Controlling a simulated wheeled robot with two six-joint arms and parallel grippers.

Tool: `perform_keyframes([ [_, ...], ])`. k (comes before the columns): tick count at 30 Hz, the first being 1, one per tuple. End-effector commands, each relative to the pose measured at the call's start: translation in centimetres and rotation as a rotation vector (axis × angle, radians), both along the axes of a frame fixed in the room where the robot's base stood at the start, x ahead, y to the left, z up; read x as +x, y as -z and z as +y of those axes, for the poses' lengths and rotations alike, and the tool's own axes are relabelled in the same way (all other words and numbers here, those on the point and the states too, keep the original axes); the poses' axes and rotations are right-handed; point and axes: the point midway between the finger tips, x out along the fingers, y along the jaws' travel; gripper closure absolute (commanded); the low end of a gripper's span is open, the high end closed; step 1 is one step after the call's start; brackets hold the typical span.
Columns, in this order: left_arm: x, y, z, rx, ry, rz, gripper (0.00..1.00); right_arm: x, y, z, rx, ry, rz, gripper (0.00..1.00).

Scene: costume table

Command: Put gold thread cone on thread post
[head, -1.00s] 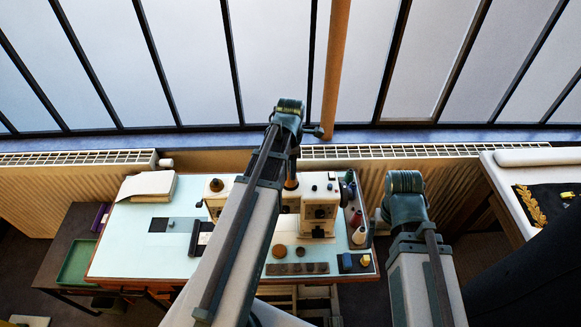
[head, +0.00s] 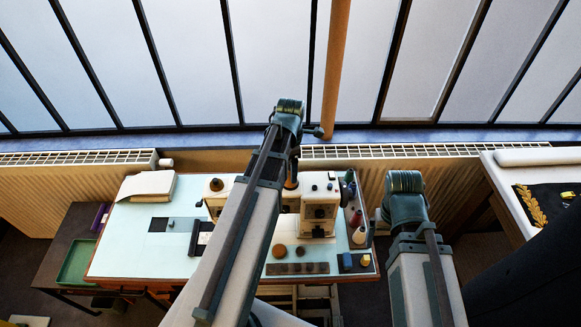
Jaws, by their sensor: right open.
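An amber, gold-looking piece (head: 291,184), possibly the gold thread cone, shows by the sewing machine, partly behind my left arm. I cannot tell whether it is held or standing on a post. My left arm reaches over the machine and hides its own gripper's fingers. A white cone (head: 359,237) and a red cone (head: 356,218) stand in a dark tray at the right edge. My right gripper (head: 371,234) shows only as a grey sliver beside the white cone; it is open. I cannot make out the thread post.
The cream sewing machine (head: 320,212) stands on the pale blue table (head: 140,250). Brown discs (head: 279,251) and a dark strip (head: 297,268) lie in front of it. Folded cloth (head: 147,186) lies at the back left. The table's left front is clear. Radiators stand behind.

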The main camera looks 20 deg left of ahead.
Motion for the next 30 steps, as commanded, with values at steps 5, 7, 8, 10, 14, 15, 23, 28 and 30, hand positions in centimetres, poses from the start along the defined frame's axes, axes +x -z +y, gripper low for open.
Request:
perform_keyframes([
  [5,0.0,0.0,0.0,0.000,0.000,0.000,0.19,0.0,0.0,0.0,0.000,0.000,0.000,0.08],
  [7,0.0,0.0,0.0,0.000,0.000,0.000,0.19,0.0,0.0,0.0,0.000,0.000,0.000,0.08],
  [8,0.0,0.0,0.0,0.000,0.000,0.000,0.19,0.0,0.0,0.0,0.000,0.000,0.000,0.08],
  [10,0.0,-0.1,0.0,0.000,0.000,0.000,0.19,0.0,-0.1,0.0,0.000,0.000,0.000,0.08],
  [14,0.0,-0.6,0.0,0.000,0.000,0.000,0.19,0.0,-0.6,0.0,0.000,0.000,0.000,0.08],
  [15,0.0,-0.9,0.0,0.000,0.000,0.000,0.19,0.0,-0.9,0.0,0.000,0.000,0.000,0.08],
  [23,0.0,-3.9,0.0,0.000,0.000,0.000,0.19,0.0,-3.9,0.0,0.000,0.000,0.001,0.08],
  [28,0.0,-6.6,0.0,0.000,0.000,0.000,0.19,0.0,-6.6,0.0,-0.001,-0.002,0.002,0.08],
  [30,0.0,-7.7,0.0,0.000,0.000,0.000,0.19,-0.1,-7.7,0.0,-0.001,-0.003,0.003,0.08],
])
